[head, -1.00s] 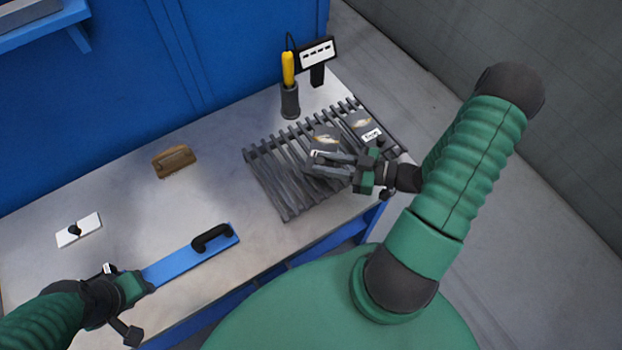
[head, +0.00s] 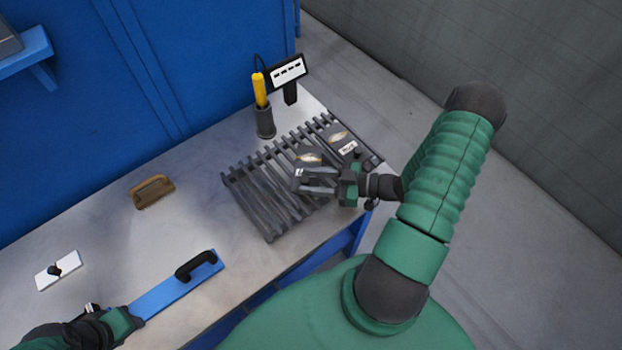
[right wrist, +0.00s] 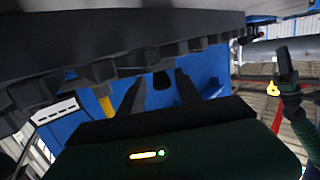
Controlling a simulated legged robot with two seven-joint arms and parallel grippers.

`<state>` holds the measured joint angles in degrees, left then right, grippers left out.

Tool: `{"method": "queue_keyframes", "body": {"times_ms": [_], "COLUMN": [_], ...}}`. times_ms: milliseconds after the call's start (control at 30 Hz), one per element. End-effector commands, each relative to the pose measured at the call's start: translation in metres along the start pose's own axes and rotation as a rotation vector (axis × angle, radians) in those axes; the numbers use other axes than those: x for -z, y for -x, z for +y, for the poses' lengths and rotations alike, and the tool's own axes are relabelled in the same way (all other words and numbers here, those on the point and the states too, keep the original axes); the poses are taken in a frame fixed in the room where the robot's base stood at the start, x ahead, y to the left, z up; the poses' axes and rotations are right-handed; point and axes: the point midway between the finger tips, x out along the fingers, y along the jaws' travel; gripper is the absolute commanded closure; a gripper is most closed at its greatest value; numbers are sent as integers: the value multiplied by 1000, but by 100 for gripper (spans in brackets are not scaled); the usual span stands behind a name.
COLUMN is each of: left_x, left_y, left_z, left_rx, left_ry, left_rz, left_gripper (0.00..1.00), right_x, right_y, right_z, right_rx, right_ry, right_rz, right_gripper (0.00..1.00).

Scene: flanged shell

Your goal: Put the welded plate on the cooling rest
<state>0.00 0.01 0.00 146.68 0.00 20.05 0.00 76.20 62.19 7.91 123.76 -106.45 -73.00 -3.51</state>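The cooling rest (head: 262,215) is a dark slatted rack at the right end of the bench. A dark plate with a pale weld mark (head: 309,155) lies on its slats, its near part hidden by my right gripper. A second weld-marked plate (head: 338,136) lies farther right, next to a small white label. My right gripper (head: 302,180) is low over the slats, just in front of the first plate. Its fingers are apart in the right wrist view (right wrist: 160,92), with nothing visible between them. My left gripper (head: 132,316) is at the near end of a blue bar; its fingers are unclear.
The blue bar (head: 165,300) has a black handle. A brown brush (head: 152,191), a white block with a black knob (head: 58,270), a yellow-handled tool in a dark holder (head: 260,92) and a display (head: 288,72) stand on the bench. The bench middle is clear.

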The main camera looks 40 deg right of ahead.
Motion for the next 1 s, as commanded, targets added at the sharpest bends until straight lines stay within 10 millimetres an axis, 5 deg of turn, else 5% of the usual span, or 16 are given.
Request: {"method": "queue_keyframes", "body": {"times_ms": [367,800,1000], "left_x": [0,-2,-3], "left_y": [0,-10,-12], "left_z": [0,0,0], "left_rx": [0,0,0], "left_ry": [0,0,0], "left_rz": [0,0,0], "left_gripper": [64,64,64], "right_x": [1,-1,1], "right_y": [2,99,119], "right_z": [0,0,0], "right_rx": [-1,-1,0], "right_ry": [2,1,1], "right_rz": [-2,-3,-1], "right_gripper": [53,53,53]}}
